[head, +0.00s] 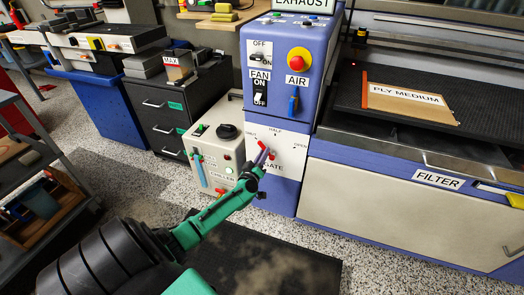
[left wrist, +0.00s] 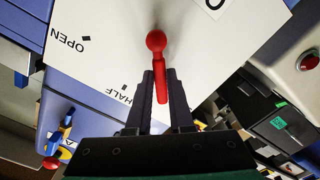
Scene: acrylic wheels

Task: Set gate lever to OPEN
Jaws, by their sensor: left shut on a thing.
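The gate panel (head: 285,175) is a white face on the blue exhaust cabinet, marked HALF at top and OPEN at right; another label at its left is hard to read. The red gate lever (head: 272,155) is partly hidden by my left gripper (head: 264,157). In the left wrist view the lever (left wrist: 156,42) has a round pivot, and its handle lies between the fingers of my gripper (left wrist: 161,75), which is shut on it. The handle points to the side of the HALF mark (left wrist: 123,88) away from the OPEN mark (left wrist: 86,38). My right gripper is not in view.
A beige box (head: 215,150) with a black knob stands close at left. The filter bench (head: 400,200) is at right.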

